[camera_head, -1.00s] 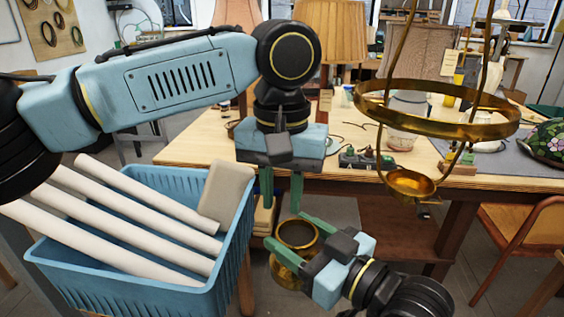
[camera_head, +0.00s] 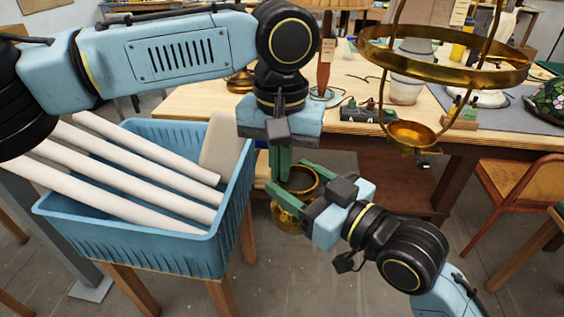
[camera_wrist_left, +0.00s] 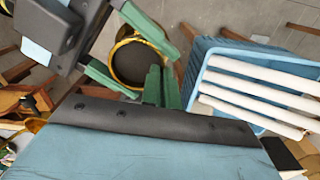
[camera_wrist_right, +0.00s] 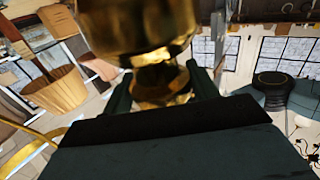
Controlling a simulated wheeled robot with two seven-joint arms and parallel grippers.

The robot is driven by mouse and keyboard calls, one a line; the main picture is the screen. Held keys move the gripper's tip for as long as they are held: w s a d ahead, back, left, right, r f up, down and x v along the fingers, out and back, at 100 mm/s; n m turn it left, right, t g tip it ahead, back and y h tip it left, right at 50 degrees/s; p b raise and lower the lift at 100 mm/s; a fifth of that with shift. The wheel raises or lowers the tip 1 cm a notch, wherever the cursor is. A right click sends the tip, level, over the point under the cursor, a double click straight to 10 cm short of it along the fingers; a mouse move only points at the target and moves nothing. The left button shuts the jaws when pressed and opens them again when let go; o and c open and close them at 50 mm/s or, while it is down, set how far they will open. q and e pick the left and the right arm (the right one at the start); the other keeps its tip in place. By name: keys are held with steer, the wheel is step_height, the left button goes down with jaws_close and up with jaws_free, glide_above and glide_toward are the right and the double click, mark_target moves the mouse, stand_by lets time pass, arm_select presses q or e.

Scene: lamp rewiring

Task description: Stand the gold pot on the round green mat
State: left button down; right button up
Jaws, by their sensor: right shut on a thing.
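The gold pot (camera_head: 291,217) has a dark open mouth and is held upright off the floor, in front of the table. My right gripper (camera_head: 299,182) is shut on it; the right wrist view shows its gold body (camera_wrist_right: 140,25) large above the fingers. My left gripper (camera_head: 281,166) points down with its fingers close together, beside the pot's rim. In the left wrist view, the left fingers (camera_wrist_left: 161,88) lie together at the edge of the pot's mouth (camera_wrist_left: 131,63), and I cannot tell whether they touch it. I cannot make out the round green mat.
A blue basket (camera_head: 150,250) of white rolls stands on a wooden-legged stand at left. The wooden workbench (camera_head: 205,100) lies behind my grippers. A brass ring frame with a small cup (camera_head: 415,135) hangs at right. A chair (camera_head: 520,165) stands at far right.

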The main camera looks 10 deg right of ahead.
steer(key=o, duration=1.6)
steer(key=shift+a, duration=0.1)
